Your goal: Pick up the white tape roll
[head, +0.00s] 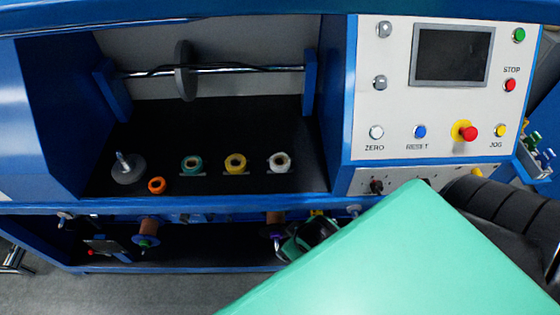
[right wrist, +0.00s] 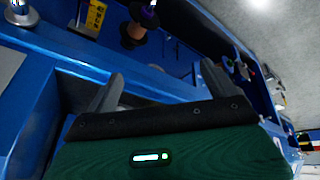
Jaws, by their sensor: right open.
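The white tape roll (head: 279,161) stands on the dark shelf of the blue machine, at the right end of a row of rolls in the head view. My right gripper (head: 298,240) is in front of and below the shelf's front edge, apart from the roll and partly hidden by my green arm cover. In the right wrist view, its two fingers (right wrist: 160,83) are spread with nothing between them. The white roll cannot be made out in that view. My left gripper is not in view.
A horizontal rod with a disc (head: 185,70) crosses above. The control panel (head: 398,130) borders the right. Spools (head: 148,231) hang below the blue ledge.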

